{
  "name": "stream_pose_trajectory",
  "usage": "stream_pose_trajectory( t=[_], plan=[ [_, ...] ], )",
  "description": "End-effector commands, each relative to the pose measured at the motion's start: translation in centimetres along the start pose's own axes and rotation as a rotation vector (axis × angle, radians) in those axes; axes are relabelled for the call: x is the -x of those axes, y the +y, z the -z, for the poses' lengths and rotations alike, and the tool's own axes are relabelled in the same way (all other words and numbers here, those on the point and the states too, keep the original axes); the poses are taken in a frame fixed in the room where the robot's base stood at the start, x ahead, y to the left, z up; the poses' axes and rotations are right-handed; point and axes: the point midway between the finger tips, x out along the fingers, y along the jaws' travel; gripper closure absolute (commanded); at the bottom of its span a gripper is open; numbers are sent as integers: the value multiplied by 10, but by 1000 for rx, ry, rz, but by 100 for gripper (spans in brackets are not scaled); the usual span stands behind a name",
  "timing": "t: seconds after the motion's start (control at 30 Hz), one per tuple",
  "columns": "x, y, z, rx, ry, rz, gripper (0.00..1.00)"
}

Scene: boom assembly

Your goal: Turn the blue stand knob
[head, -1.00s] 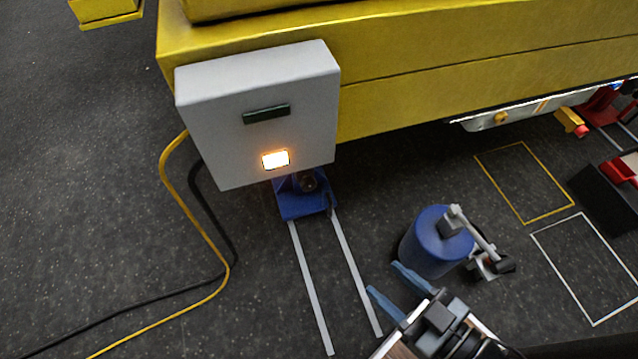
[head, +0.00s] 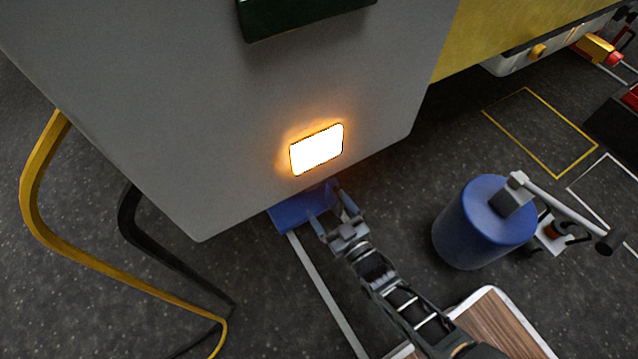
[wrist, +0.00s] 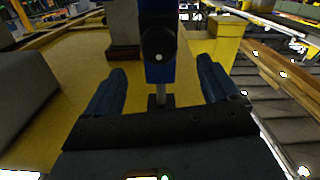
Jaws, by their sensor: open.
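The blue stand (head: 292,212) is on the floor under the grey box, mostly hidden by it in the head view. In the wrist view the blue stand (wrist: 156,74) rises upright ahead of my gripper, with a round black knob (wrist: 158,42) on its face. My gripper (wrist: 161,66) is open, one blue finger on each side of the stand, with nothing held. The knob lies between the fingers in the picture, and I see no contact. In the head view my gripper (head: 331,207) is at the stand's right side, and the knob is hidden there.
The grey box (head: 220,110) with a lit orange-white panel (head: 316,150) overhangs the stand. Yellow (head: 40,190) and black (head: 128,220) cables hang at left. A blue cylinder (head: 470,235) with a lever stands to the right.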

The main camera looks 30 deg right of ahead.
Motion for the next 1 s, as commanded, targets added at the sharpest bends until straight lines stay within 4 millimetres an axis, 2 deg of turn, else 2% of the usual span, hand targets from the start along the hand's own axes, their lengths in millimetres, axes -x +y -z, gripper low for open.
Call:
stream_pose_trajectory(
  t=[0.17, 0.4, 0.6, 0.97, 1.0],
  plan=[
    [-16, 0, -2, 2, 4, 0, 12],
    [-53, 0, -3, 3, 4, 0, 12],
    [-74, 0, -2, 1, 3, 0, 12],
    [-80, 0, -1, 1, 1, 1, 12],
    [-80, 0, -1, 1, 1, 1, 14]
  ],
)
